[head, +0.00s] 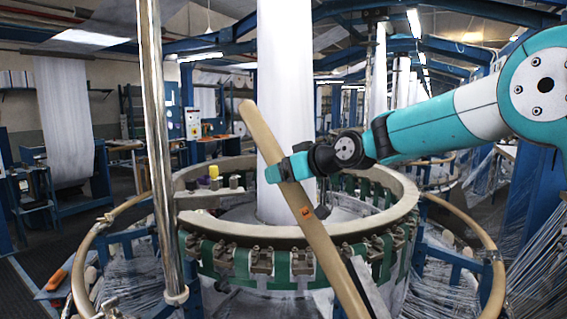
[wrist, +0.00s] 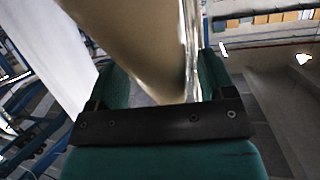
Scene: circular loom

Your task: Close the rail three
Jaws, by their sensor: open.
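A long tan rail (head: 318,245) stands tilted up in front of the circular loom (head: 240,232), leaning from upper left to lower right. It carries a small orange part (head: 306,211). My gripper (head: 280,172) is at the upper half of this rail, with the arm coming in from the right. In the wrist view the rail (wrist: 135,45) passes between the two teal fingers of my gripper (wrist: 163,88). The fingers are open, one on each side of it; I cannot tell whether they touch it. Which rail is number three is not marked.
Curved tan rails lie lower at the left (head: 82,252) and right (head: 484,232) of the loom. A shiny vertical pole (head: 157,150) stands at the left. White fabric (head: 284,100) rises from the loom's middle. Threads spread at both lower sides.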

